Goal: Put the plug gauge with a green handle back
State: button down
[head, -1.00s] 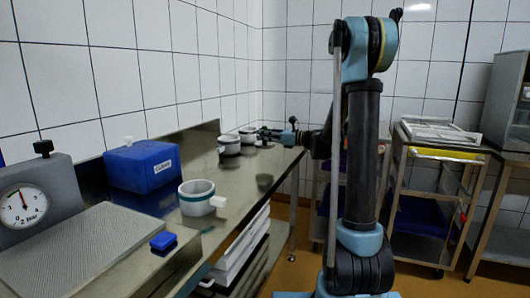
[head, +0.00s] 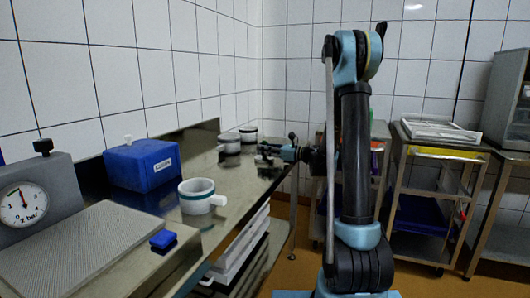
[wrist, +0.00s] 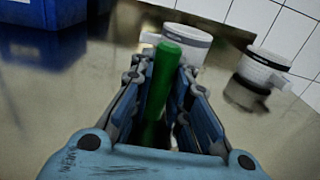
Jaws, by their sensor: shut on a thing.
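The plug gauge's green handle (wrist: 162,82) stands between the fingers of my gripper (wrist: 166,88) in the wrist view. The gripper is shut on it. The handle's lower part is hidden by the gripper, and I cannot see the gauge's end. In the head view my gripper (head: 268,156) is over the far right part of the steel table (head: 232,188), near its edge. The green handle cannot be made out there.
A labelled blue box (head: 143,165), a small blue block (head: 163,239) and a dial instrument (head: 36,200) are at left. A trolley (head: 440,150) stands at right.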

jog(key=c, duration=1.5)
grip_release()
jog(key=shift+f, duration=0.1)
jog(key=shift+c, duration=0.2)
jog(key=v, duration=1.2)
